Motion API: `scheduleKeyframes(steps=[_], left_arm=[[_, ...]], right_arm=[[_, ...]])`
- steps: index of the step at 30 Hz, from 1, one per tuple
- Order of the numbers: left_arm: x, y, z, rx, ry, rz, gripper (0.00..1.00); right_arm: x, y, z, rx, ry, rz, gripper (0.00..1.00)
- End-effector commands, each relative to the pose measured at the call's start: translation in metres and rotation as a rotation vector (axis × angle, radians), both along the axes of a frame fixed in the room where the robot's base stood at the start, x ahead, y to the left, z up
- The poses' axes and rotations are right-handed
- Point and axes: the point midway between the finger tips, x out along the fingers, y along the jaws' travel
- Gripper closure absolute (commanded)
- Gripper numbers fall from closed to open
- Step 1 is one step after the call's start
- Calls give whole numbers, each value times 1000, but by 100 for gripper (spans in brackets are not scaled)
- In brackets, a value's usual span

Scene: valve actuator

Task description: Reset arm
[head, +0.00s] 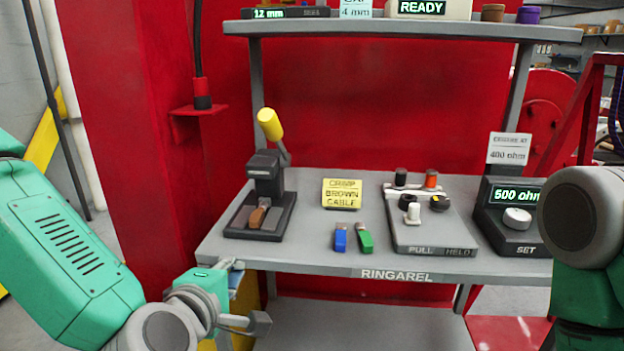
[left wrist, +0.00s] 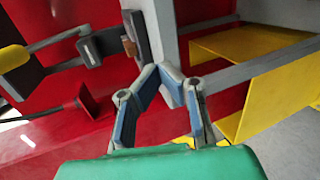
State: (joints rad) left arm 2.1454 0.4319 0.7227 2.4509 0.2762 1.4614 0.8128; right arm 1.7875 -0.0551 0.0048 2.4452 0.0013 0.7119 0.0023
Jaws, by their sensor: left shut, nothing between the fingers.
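My left gripper (head: 246,300) is in front of the bench's lower left edge in the head view, below the tabletop and empty. In the left wrist view the fingers of my left gripper (left wrist: 174,84) come together at their tips, with nothing between them. My left arm comes in from the left edge. Part of my right arm shows at the right edge; its gripper is out of view. The crimp press (head: 264,195), with its yellow handle (head: 270,124) raised, stands at the bench's left end. A brown piece (head: 257,217) sits at its base.
The grey bench (head: 310,258) holds a yellow sign (head: 342,193), a blue connector (head: 340,238), a green connector (head: 364,238), a PULL panel (head: 430,230) and a dial box (head: 510,215) reading 500 ohm. A red pillar stands behind my left arm.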

Motion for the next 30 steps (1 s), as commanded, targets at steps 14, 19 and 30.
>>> scheduleKeyframes(steps=[14, 19, 30], left_arm=[[-195, 59, -260, 885, 647, -941, 100], [-253, 102, -286, 1038, 787, -1224, 100], [-272, 119, -292, 1084, 835, -1332, 100]], right_arm=[[2, 0, 14, 0, 0, 0, 60], [2, 0, 17, 0, 1, 0, 60], [2, 0, 17, 0, 1, 0, 60]])
